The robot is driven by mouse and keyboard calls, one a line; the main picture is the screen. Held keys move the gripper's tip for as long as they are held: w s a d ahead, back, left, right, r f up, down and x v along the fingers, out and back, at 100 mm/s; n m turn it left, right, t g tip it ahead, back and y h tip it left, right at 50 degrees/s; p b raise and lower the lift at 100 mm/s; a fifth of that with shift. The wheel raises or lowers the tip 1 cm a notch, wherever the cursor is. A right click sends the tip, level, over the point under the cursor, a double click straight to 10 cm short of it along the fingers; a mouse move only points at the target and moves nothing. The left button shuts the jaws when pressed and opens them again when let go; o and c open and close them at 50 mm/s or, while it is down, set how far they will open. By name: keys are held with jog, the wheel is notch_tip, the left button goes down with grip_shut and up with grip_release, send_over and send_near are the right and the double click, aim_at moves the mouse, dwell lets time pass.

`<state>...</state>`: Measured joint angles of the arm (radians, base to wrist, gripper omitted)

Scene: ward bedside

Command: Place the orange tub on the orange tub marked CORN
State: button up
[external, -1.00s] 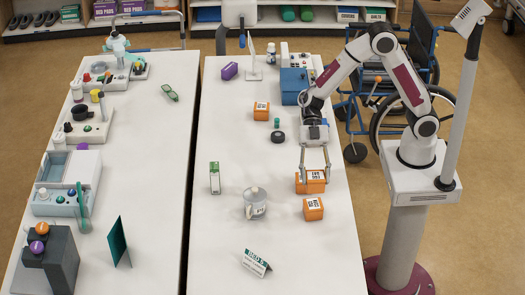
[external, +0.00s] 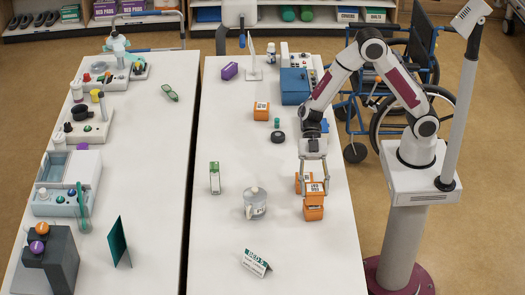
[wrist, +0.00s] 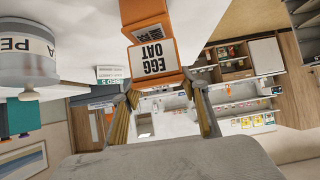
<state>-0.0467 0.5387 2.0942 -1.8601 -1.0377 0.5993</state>
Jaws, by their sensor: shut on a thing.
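My gripper (external: 314,178) is shut on an orange tub (external: 315,189) with a white label. In the wrist view this held tub (wrist: 155,60) is between the fingertips, and its label seems to read EGG and OAT. A second orange tub (external: 314,213) stands on the table directly below it, and part of it shows at the top of the wrist view (wrist: 142,10). The two look stacked or nearly so; I cannot tell whether they touch. A third orange tub (external: 299,184) stands just behind, partly hidden. I cannot read CORN on any tub.
A BED 5 sign (external: 256,262) is at the front. Another orange tub (external: 261,111) and a black round item (external: 278,137) lie farther back.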

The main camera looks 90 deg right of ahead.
jog(key=shift+f, duration=0.8)
jog(key=shift+f, duration=0.1)
jog(key=o, duration=1.4)
jog(key=shift+c, duration=0.2)
jog(key=shift+d+r, duration=0.15)
jog(key=shift+r, duration=0.05)
jog(key=v, duration=1.1)
jog(key=shift+d+r, duration=0.2)
jog(key=shift+d, duration=0.1)
